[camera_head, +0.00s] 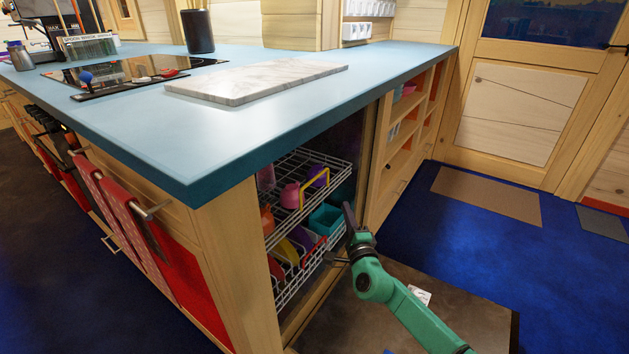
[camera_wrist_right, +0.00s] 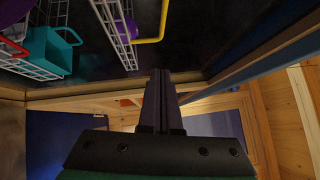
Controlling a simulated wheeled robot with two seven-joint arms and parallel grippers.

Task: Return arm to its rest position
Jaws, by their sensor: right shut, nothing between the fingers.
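My right arm (camera_head: 411,312), green with dark joints, comes in from the lower right of the head view. Its dark gripper (camera_head: 348,212) points up beside the open front of a dish-rack cabinet in the island. It appears close to the right edge of the wire racks (camera_head: 317,165); whether it touches them I cannot tell. In the right wrist view the two fingers (camera_wrist_right: 161,84) are pressed together with nothing between them. My left gripper is not in view.
The racks hold a pink cup (camera_head: 290,196), a teal container (camera_head: 325,219) and a yellow-handled item (camera_head: 318,178). The blue countertop (camera_head: 235,120) overhangs above them, with a marble slab (camera_head: 258,80) on top. Blue floor (camera_head: 455,228) lies open at right.

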